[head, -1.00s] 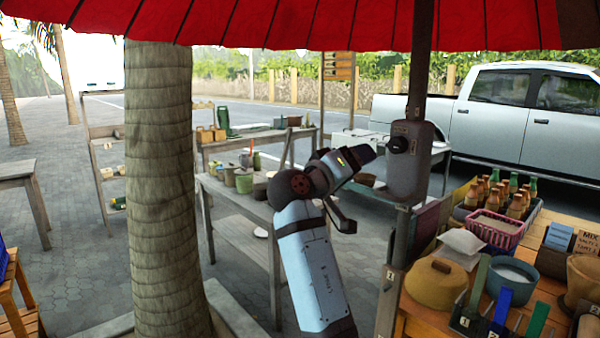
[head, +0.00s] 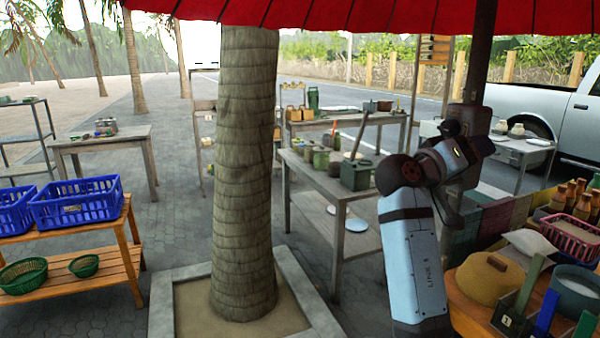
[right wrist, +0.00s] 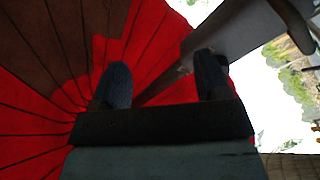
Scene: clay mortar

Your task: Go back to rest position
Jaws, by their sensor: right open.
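My right arm (head: 410,260) rises from the bottom of the head view, bent, with its dark upper end in front of the umbrella post (head: 478,60). I cannot make out the fingertips there. In the right wrist view, my right gripper (right wrist: 161,70) shows two dark fingers spread apart with nothing between them. They point up toward the red umbrella canopy (right wrist: 50,90). My left gripper is not in view.
A palm trunk (head: 245,180) stands left of my arm. Blue crates (head: 80,203) are on a wooden stand at far left. A wooden table at right holds a yellow-brown lidded pot (head: 490,278) and a pink basket (head: 572,240). Paving between the stand and trunk is open.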

